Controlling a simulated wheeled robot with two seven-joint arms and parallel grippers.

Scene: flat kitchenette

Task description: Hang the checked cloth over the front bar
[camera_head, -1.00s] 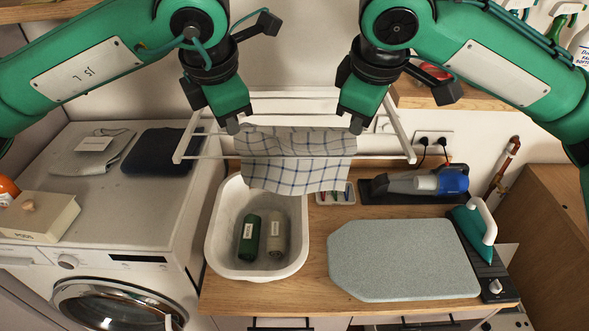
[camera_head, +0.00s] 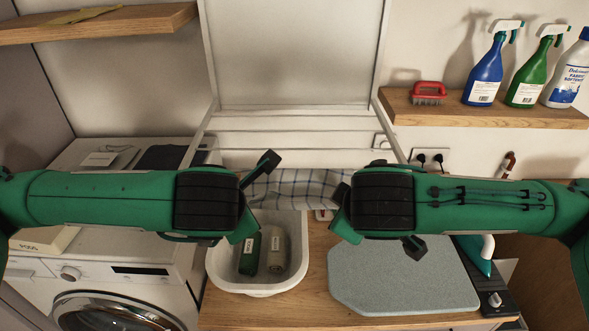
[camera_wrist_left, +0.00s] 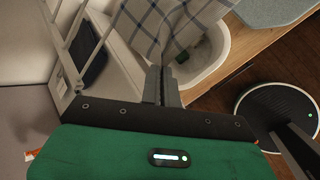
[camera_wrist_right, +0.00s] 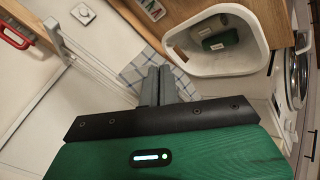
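The checked cloth (camera_head: 295,188), white with dark lines, shows between my two forearms in the head view, in front of the white drying rack (camera_head: 290,124). My left gripper (camera_wrist_left: 161,84) has its fingers together at the cloth's edge (camera_wrist_left: 165,28) in the left wrist view. My right gripper (camera_wrist_right: 157,84) also has its fingers together, with the cloth (camera_wrist_right: 148,65) just beyond them in the right wrist view. In the head view my arms hide both sets of fingertips and most of the front bar. I cannot tell whether the cloth lies over that bar.
A white basin (camera_head: 296,275) with two bottles stands on the wooden counter below the cloth. A grey ironing pad (camera_head: 400,280) and an iron (camera_head: 478,258) lie to the right. The washing machine (camera_head: 120,270) is at left. A shelf (camera_head: 480,110) with spray bottles is at upper right.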

